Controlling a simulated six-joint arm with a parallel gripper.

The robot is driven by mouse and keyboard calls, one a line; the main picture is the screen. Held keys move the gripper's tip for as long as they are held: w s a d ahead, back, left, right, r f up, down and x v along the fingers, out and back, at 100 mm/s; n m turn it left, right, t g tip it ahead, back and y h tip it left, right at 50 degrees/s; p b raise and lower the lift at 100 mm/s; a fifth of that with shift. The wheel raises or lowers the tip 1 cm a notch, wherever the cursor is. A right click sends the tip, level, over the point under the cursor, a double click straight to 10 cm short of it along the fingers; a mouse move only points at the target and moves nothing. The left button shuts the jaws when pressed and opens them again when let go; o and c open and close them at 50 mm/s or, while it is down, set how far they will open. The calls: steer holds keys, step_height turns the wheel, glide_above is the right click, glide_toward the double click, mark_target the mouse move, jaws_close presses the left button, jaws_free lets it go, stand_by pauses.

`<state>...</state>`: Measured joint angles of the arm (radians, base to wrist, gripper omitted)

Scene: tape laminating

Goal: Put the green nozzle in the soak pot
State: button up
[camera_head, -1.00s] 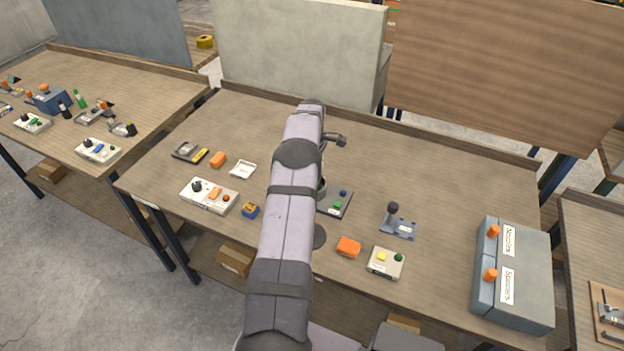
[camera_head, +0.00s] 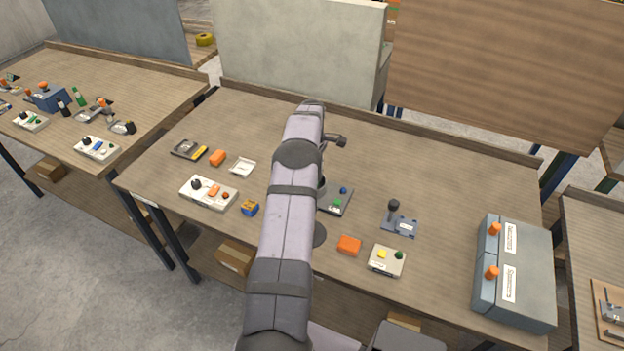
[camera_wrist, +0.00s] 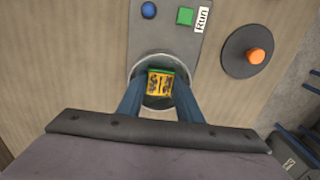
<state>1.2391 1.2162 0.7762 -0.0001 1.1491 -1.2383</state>
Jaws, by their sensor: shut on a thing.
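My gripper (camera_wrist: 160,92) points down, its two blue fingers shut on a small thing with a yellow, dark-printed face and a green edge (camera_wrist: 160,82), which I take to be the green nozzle. It sits within the round rim of a grey pot (camera_wrist: 160,57) in the wrist view. I cannot tell how deep it is or whether it touches the bottom. The pot stands at the end of a grey panel (camera_wrist: 165,38) with a blue button, a green button and a "Run" label. In the head view my arm hides the gripper, the nozzle and most of the pot.
A dark disc with an orange knob (camera_wrist: 257,56) lies right of the pot. In the head view, an orange block (camera_head: 349,245), a white button box (camera_head: 386,261), a grey stand with a dark knob (camera_head: 400,224) and grey boxes (camera_head: 530,275) are to the right.

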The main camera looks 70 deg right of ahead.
stand_by(0.4)
steer(key=o, duration=1.2)
steer(key=shift+w+d+r, duration=0.1)
steer(key=shift+d+r, duration=0.05)
steer(key=shift+r, duration=0.15)
steer(key=shift+r+b, duration=1.4)
steer(key=shift+r, duration=1.95)
